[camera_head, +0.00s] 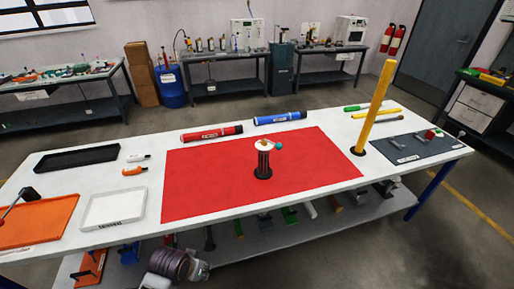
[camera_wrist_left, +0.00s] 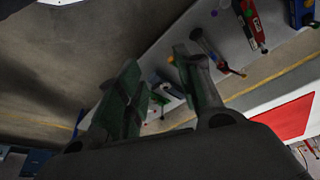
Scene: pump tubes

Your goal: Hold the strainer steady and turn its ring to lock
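The strainer (camera_head: 263,165) stands upright near the middle of the red mat, a dark ribbed cylinder on a round black foot. The strainer is not clear in that view. My right gripper is not in view.
A tall yellow tube (camera_head: 375,110) stands upright right of the red mat (camera_head: 200,185). Red (camera_head: 212,133) and blue (camera_head: 280,118) tubes lie behind it. A white tray (camera_head: 113,209), orange tray (camera_head: 40,222) and black tray (camera_head: 77,158) are left. A grey mat (camera_head: 425,147) holds small parts.

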